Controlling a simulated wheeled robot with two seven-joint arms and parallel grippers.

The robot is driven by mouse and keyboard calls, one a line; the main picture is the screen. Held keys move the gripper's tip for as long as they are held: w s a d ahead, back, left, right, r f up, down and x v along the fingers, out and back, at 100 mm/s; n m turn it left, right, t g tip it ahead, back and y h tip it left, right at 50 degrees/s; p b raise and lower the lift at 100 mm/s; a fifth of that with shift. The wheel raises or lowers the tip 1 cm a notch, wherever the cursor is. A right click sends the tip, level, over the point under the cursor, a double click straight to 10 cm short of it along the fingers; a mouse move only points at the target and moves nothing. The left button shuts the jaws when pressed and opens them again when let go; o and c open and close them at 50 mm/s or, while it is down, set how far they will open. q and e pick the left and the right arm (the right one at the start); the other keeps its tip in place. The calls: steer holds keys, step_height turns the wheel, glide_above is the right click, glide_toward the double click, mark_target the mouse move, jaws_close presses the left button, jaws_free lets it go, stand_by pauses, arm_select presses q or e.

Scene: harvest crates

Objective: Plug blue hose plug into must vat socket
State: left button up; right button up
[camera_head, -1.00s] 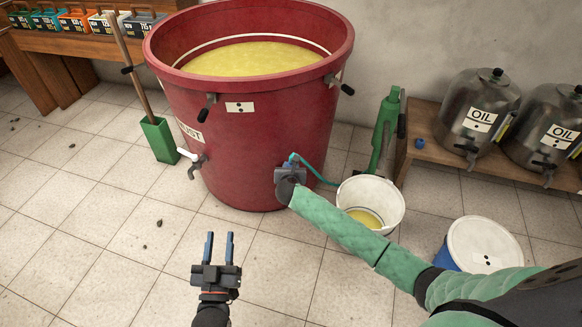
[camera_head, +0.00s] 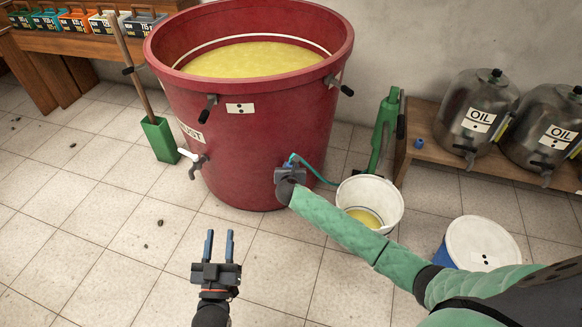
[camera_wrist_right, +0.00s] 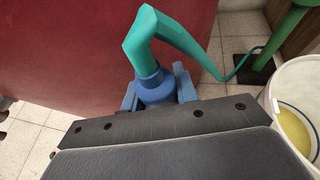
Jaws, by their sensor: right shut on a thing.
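The red must vat (camera_head: 250,140) stands at the upper middle of the head view, full of yellow must; its wall also fills the upper left of the wrist view (camera_wrist_right: 60,50). My right gripper (camera_wrist_right: 157,90) is shut on the blue hose plug (camera_wrist_right: 152,86), whose teal elbow and hose (camera_wrist_right: 180,38) rise above the fingers. In the head view my right gripper (camera_head: 288,167) is low by the vat's right front; I cannot tell whether it touches. No socket shows, perhaps hidden by gripper or plug. My left gripper (camera_head: 219,244) is open and empty above the tiles.
A white bucket (camera_head: 393,190) with yellow liquid stands right of the vat, beneath my right forearm. A lidded blue bucket (camera_head: 483,244), a green pump (camera_head: 384,130) and a bench with oil drums (camera_head: 474,112) are farther right. A tap (camera_head: 195,167) juts from the vat's left.

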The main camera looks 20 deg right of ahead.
steer(key=shift+p, duration=1.15)
stand_by(0.7)
steer(key=shift+f+b, duration=0.75)
steer(key=shift+f, duration=1.45)
stand_by(0.4)
steer(key=o, duration=1.1)
steer(key=shift+c, duration=0.2)
steer(key=p+v, duration=0.1)
steer(key=v, duration=0.7)
steer(key=shift+f, duration=0.15)
